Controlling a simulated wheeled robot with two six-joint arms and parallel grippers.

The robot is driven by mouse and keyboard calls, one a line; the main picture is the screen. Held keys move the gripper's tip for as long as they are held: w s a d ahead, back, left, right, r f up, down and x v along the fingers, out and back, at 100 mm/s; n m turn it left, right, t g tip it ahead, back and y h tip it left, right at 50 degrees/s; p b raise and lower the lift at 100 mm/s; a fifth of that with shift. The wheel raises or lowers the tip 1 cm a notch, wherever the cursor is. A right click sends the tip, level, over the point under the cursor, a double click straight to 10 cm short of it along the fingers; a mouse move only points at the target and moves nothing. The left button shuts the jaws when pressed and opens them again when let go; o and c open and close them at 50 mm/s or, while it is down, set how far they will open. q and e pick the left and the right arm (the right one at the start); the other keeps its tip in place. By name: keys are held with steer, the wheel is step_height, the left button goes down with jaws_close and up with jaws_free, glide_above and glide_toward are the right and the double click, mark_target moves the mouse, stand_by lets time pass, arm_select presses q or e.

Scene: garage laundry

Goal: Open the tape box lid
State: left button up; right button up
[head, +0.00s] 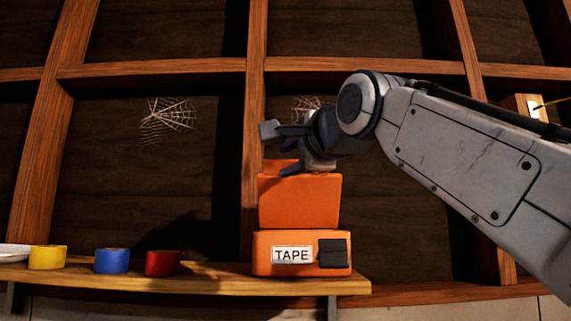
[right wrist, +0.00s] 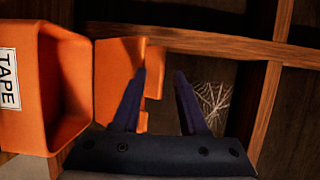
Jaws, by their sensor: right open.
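The orange tape box (head: 262,240) sits at the right end of the wooden shelf, with a white TAPE label and a black latch on its front. Its lid (head: 300,202) stands raised, upright above the body. In the right wrist view the box (right wrist: 62,85) is at the left with its hollow inside showing, and the lid (right wrist: 108,75) stands out from it. My right gripper (head: 275,150) is open at the lid's top edge. In the right wrist view its fingers (right wrist: 160,72) are apart, the left one overlapping the lid; I cannot tell whether it touches. My left gripper is out of view.
Yellow (head: 47,258), blue (head: 112,261) and red (head: 163,263) tape rolls stand on the shelf (head: 215,278) left of the box. A white dish (head: 13,253) is at the far left. Wooden studs and a dark wall with cobwebs (head: 168,114) are behind.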

steer(key=b+v, duration=0.3)
steer(key=v, duration=0.6)
steer(key=shift+s, duration=0.25)
steer(key=shift+a, duration=0.1)
